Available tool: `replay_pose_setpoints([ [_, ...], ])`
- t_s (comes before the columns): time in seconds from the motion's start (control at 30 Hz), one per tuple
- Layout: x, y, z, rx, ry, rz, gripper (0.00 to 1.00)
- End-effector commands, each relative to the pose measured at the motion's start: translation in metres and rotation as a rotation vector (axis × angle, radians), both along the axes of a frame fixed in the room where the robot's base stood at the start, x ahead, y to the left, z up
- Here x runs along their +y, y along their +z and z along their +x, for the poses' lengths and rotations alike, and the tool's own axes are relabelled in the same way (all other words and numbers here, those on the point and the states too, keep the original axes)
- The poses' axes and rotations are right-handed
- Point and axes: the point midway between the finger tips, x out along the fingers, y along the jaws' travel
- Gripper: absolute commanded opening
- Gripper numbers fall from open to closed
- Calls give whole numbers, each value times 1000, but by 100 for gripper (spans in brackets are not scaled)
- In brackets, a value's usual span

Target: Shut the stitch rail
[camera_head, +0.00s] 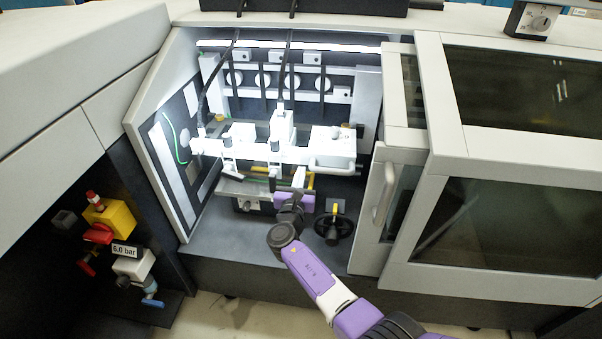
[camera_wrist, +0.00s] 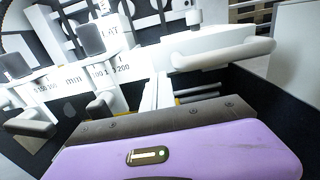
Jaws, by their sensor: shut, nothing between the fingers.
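A white rail-like bar (camera_head: 265,155) with stitching heads runs across the lit machine bay in the head view; I take it for the stitch rail. A white block with a bar handle (camera_head: 333,168) is at its right end. In the wrist view, the bar (camera_wrist: 75,78) carries printed scale marks, and the handle (camera_wrist: 225,52) is at upper right. My gripper (camera_head: 299,176) is shut and empty, just below the bar and left of the handle. In the wrist view its fingers (camera_wrist: 158,92) show beyond the purple hand. I cannot tell whether they touch the bar, or whether the rail is open.
A black handwheel (camera_head: 333,227) stands right of my gripper. An open door with a handle (camera_head: 384,194) borders the bay on the right. Black cables (camera_head: 289,65) hang down to the heads. The bay floor (camera_head: 225,240) at front left is clear.

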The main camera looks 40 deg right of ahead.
Motion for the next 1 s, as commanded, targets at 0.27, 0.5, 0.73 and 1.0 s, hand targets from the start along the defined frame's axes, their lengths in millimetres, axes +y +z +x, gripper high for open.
replay_pose_setpoints([
  [0.27, 32, 0, -28, 2, 4, -2, 0],
  [0.5, 63, 0, -58, 2, 5, -2, 0],
  [0.73, 77, 0, -72, 1, 3, -3, 0],
  [1.0, 79, -1, -73, -9, 3, 7, 0],
])
